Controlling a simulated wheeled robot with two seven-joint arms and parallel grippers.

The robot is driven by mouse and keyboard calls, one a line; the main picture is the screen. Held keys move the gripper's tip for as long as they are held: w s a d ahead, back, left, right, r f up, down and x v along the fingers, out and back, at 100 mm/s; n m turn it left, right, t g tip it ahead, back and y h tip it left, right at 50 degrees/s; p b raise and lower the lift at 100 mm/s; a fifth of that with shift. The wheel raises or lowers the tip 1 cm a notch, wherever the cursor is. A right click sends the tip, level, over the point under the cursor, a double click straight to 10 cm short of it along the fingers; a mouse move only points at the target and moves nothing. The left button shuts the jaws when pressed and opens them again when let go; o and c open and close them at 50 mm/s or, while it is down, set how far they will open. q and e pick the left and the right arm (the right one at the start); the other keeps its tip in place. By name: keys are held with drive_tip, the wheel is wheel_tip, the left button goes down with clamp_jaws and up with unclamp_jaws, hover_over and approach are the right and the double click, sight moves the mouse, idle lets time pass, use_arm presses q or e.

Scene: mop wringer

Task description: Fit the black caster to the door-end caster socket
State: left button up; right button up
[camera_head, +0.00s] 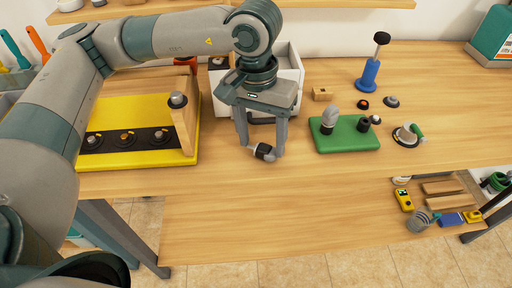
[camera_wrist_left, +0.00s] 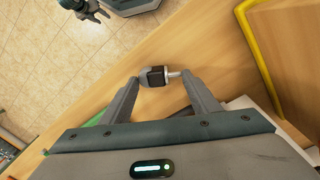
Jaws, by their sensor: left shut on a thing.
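My left gripper (camera_head: 261,151) is shut on the black caster (camera_head: 263,150), holding it over the bench front, right of the yellow board. In the left wrist view the caster (camera_wrist_left: 155,76) lies crosswise between the fingertips, with a pale stem toward the right finger and a grey rounded part on the left. The yellow board (camera_head: 190,148) carries a black strip (camera_head: 108,140) with several round fittings, and an upright wooden panel (camera_head: 184,125) with a grey knob. I cannot tell which fitting is the door-end caster socket. My right gripper seems to show, small, in the left wrist view (camera_wrist_left: 84,10).
A white bin (camera_head: 290,72) stands behind the left gripper. A green board (camera_head: 345,143) with upright parts lies to its right. The bench front between the boards is clear.

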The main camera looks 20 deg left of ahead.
use_arm(q)
drive_tip(key=o, duration=1.2)
drive_tip(key=shift+c, duration=0.2)
drive_tip(key=shift+r, duration=0.2)
wheel_tip(320, 180, up, 17)
drive_tip(key=a+p, duration=0.1)
drive_tip(key=p, duration=0.5)
